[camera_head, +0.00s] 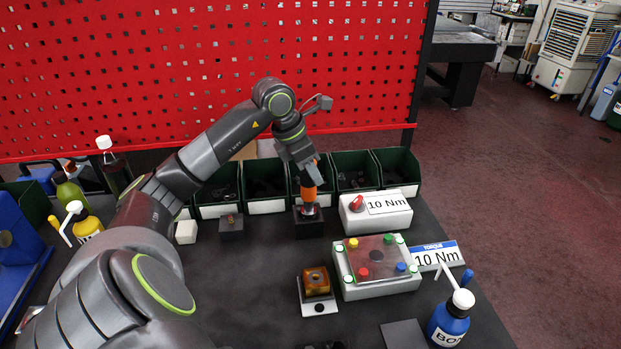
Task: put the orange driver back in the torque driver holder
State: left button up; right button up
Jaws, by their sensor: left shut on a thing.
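The orange driver (309,194) is upright under my left gripper (305,179), which is shut on its upper part. The driver's lower end has a pale metallic collar. It is at the top of a small black block (309,227), which looks like the torque driver holder. I cannot tell how deep the driver sits in it, or whether it only hovers just above. My left arm reaches in from the left and hides part of the table. My right gripper is not in view.
Green bins (266,187) stand in a row behind the holder, below a red pegboard (200,70). A white box with a red knob (391,212) is close on the right. A clear-topped box (380,283), an amber block (316,282) and a blue bottle (448,325) are nearer.

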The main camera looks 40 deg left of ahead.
aim_at(310, 181)
pick_arm(q)
notch_tip(310, 181, down, 3)
jog(key=shift+a+f+p, duration=0.1)
jog(key=shift+p, duration=0.3)
jog(key=shift+f+b, duration=0.15)
jog(key=shift+b, duration=0.15)
jog(key=o, duration=1.2)
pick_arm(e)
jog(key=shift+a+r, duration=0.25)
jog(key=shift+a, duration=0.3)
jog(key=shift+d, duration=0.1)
